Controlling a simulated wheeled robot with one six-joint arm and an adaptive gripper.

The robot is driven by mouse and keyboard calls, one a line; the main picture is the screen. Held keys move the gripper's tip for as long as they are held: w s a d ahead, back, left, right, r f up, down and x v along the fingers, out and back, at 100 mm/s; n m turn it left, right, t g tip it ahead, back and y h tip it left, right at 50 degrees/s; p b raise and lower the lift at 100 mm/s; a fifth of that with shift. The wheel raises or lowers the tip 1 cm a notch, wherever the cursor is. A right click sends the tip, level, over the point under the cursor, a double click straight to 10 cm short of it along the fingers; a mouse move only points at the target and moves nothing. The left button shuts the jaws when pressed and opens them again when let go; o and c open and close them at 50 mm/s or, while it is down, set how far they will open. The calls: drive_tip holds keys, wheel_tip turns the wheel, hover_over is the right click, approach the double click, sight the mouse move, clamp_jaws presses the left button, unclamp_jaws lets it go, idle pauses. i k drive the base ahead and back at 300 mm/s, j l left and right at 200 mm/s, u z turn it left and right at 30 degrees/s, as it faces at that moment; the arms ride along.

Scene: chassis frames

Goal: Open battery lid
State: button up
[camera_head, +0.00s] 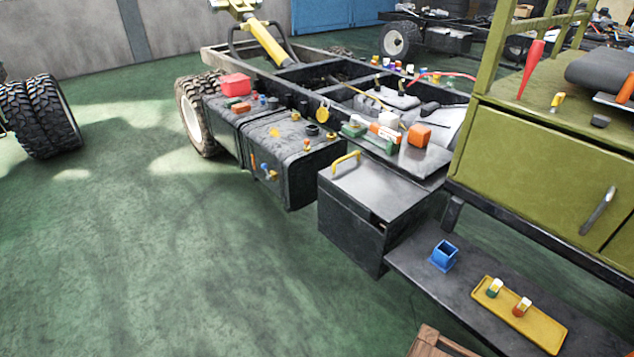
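The battery box (350,225) is a dark box on the side of the truck chassis, right of the middle of the head view. Its flat grey lid (385,190) lies over the top and looks closed. A yellow handle (346,160) stands on the lid near its back left edge. A small dark notch shows at the front right corner, under the lid's edge. My gripper is not in view, and nothing is seen touching the lid or its handle.
A dark tank (290,165) with caps and valves sits left of the box. Right of it are a low shelf (420,265) with a blue cup (444,256) and yellow tray (550,332), and a green cabinet (540,160). The green floor in front is mostly clear.

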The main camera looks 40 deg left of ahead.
sight(366, 188)
drive_tip(key=u, duration=1.15)
drive_tip(key=i+u, duration=0.2)
drive_tip(key=u, duration=0.15)
drive_tip(key=i+l+u, duration=0.1)
drive_tip(key=u, duration=0.2)
drive_tip(key=i, duration=0.05)
